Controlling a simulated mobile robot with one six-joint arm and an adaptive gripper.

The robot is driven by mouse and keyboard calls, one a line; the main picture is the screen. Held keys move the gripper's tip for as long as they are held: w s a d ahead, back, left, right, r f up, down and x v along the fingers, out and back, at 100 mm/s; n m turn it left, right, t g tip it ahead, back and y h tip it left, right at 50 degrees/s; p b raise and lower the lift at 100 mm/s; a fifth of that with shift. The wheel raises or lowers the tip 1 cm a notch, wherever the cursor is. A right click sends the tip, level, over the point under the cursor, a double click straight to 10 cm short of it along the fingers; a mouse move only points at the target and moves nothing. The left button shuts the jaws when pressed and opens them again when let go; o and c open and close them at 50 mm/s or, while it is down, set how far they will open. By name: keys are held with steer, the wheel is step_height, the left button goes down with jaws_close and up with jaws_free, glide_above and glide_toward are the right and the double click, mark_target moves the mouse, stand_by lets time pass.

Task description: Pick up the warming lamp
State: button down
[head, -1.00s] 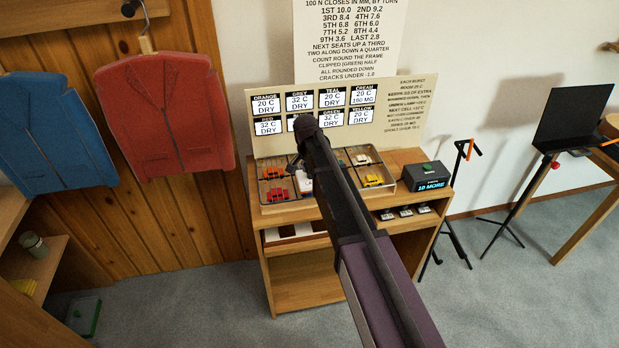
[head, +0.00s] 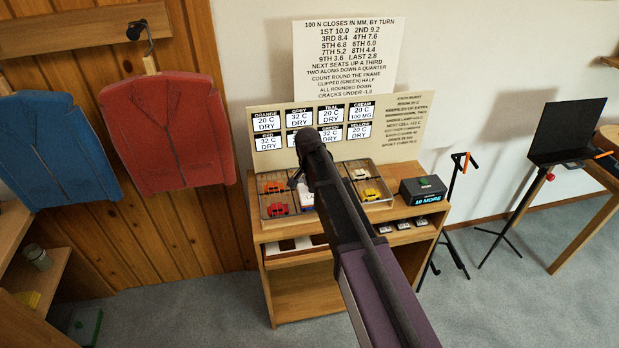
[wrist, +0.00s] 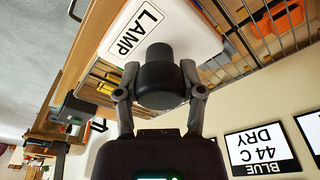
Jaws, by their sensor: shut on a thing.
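The warming lamp (wrist: 163,76) is a dark, rounded cylinder with a narrower neck, seen close up in the wrist view. My gripper (wrist: 160,91) is shut on it, one finger on each side. Behind its neck is a white plate (wrist: 178,30) marked LAMP; I cannot tell whether the lamp touches it. In the head view my arm covers most of the gripper and the lamp, over the wooden stand (head: 290,233).
Wire-sided racks with small toy cars, orange (head: 274,187), red (head: 278,209) and yellow (head: 371,195), flank the white plate. A card board (head: 390,125) stands behind. In the wrist view, its blue card (wrist: 262,150) reads 44 C DRY. A black box (head: 423,190) sits at right.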

steer(key=s+d+r+p, duration=0.1)
steer(key=s+d, duration=0.2)
steer(key=s, duration=0.9)
steer(key=shift+d, duration=0.3)
steer(key=shift+s, duration=0.3)
